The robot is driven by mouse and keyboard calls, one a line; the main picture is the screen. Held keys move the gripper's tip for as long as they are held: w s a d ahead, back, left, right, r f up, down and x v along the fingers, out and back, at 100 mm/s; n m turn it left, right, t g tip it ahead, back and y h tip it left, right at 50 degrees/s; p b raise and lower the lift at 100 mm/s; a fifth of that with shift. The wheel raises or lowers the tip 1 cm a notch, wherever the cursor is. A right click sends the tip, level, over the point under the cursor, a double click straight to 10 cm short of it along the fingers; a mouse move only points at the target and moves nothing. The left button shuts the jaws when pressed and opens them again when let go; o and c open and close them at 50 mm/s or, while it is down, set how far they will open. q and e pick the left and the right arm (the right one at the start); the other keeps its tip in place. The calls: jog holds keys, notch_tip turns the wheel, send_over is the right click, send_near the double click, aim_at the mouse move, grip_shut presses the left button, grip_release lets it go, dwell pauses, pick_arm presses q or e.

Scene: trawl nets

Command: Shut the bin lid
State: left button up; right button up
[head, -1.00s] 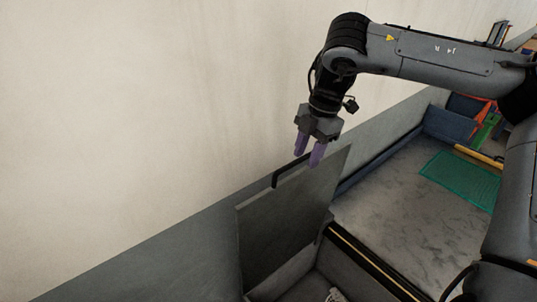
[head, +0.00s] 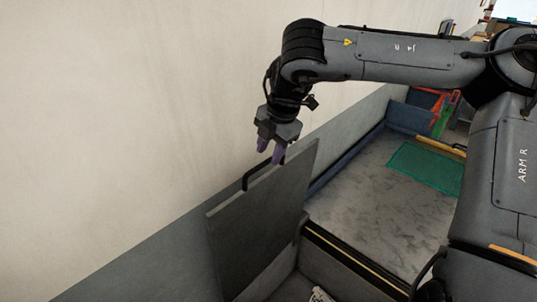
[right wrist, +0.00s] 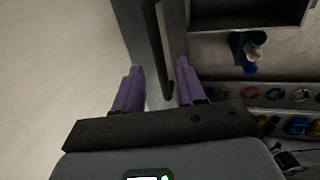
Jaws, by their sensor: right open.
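The bin lid (head: 262,220) is a flat grey panel standing raised, nearly upright, in the head view. A black bar handle (head: 248,181) is on its upper edge. My right gripper (head: 270,154) is open, with purple fingers pointing down at the far end of the handle. In the right wrist view, the handle (right wrist: 153,45) and the lid's edge run between the two spread fingers (right wrist: 158,82). I cannot tell whether a finger touches the handle. The bin's opening (head: 290,287) shows only partly at the bottom of the head view. My left gripper is not in view.
A pale wall (head: 130,110) stands close behind the lid. To the right is a grey marbled surface (head: 350,195) with a green mat (head: 425,170) and a blue raised edge (head: 345,160). Coloured items lie at the far right.

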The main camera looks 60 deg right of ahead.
jog(key=shift+x, duration=1.2)
grip_shut()
